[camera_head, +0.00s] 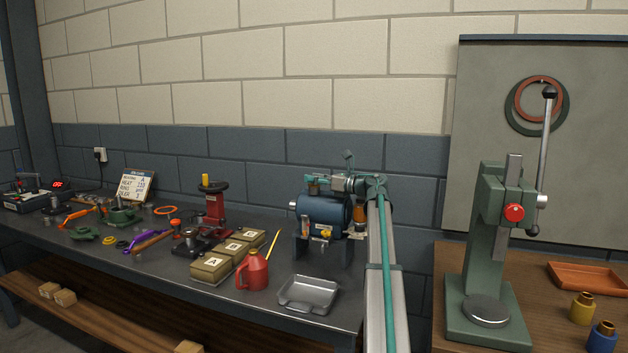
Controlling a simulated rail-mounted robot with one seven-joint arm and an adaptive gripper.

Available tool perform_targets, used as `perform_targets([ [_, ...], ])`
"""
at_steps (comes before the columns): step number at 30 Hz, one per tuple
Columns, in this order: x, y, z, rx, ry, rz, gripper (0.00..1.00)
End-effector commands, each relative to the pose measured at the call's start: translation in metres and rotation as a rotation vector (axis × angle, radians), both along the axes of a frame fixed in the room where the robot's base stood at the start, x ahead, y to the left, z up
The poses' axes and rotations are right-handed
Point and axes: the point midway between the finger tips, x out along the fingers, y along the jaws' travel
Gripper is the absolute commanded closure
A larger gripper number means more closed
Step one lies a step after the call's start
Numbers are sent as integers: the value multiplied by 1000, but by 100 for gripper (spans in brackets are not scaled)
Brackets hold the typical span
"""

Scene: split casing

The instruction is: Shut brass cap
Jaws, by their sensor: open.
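A blue rounded casing (325,212) stands on dark feet at the right end of the long bench. No brass cap can be made out for certain. A small brass-yellow fitting (325,235) shows low on the casing's front, and an orange-amber part (360,214) is at its right end. A small dark plate stands tilted above the casing (348,156). My teal and grey arm reaches up from the lower middle and bends left over the casing. My gripper (318,186) is open, small in view, just above the casing's top; whether it touches anything is unclear.
In front of the casing are a grey metal tray (307,294), a red oil can (253,272) and lidded boxes (212,265). A red press (213,208) and loose tools lie further left. A green lever press (487,250) stands on the wooden table at right.

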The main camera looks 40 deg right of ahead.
Motion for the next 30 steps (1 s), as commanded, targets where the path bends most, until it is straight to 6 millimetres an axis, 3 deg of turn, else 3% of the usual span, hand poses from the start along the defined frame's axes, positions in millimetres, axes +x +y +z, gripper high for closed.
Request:
perform_targets([
  [18,-93,-41,0,0,-1,-3,54],
  [30,-106,-46,0,0,0,0,54],
])
